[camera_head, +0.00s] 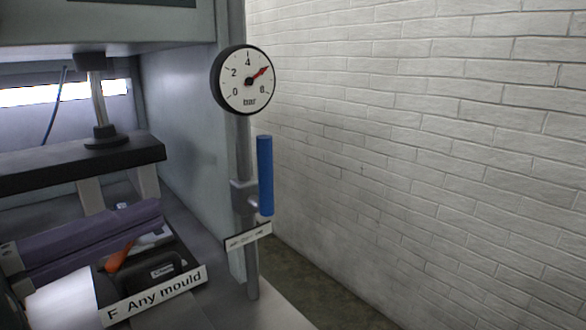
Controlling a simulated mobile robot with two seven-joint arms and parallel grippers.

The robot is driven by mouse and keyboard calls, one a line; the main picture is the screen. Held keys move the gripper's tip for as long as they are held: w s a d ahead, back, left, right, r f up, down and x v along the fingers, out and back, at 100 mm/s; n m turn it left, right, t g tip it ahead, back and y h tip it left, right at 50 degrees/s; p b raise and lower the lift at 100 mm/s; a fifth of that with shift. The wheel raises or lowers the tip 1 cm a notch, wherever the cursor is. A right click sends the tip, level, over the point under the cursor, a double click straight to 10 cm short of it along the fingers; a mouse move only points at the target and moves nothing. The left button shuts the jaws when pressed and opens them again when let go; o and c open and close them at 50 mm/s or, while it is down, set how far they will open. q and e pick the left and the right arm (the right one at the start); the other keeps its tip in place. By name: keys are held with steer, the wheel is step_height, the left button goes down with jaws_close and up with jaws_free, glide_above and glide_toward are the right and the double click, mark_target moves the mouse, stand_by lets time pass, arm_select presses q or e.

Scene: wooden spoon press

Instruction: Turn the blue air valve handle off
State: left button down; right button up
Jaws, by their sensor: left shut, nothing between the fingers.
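The blue air valve handle (265,175) stands upright, parallel to the grey vertical pipe (243,150). It joins the grey valve body (243,195) on that pipe near its lower end. A small white label plate (248,237) sits just below it, its text too small to read. My left gripper (128,252) is at the lower left, beyond a white wrist, shut and empty. It is left of the handle and lower in the picture, apart from it. Its fingers are small and hard to make out. My right gripper is not in view.
A round gauge (243,80) tops the pipe, its red needle near 6 bar. The grey press frame (185,130) stands left of the pipe. A label reading "F Any mould" (155,297) is at lower left. A white brick wall (430,140) closes the right.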

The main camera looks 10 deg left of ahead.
mark_target(260, 169)
arm_select(q)
steer(key=p+x, duration=0.2)
steer(key=x, duration=0.8)
steer(key=shift+w+d+r, duration=0.1)
steer(key=shift+w, duration=0.25)
steer(key=shift+w+d, duration=0.3)
steer(key=shift+w, duration=0.25)
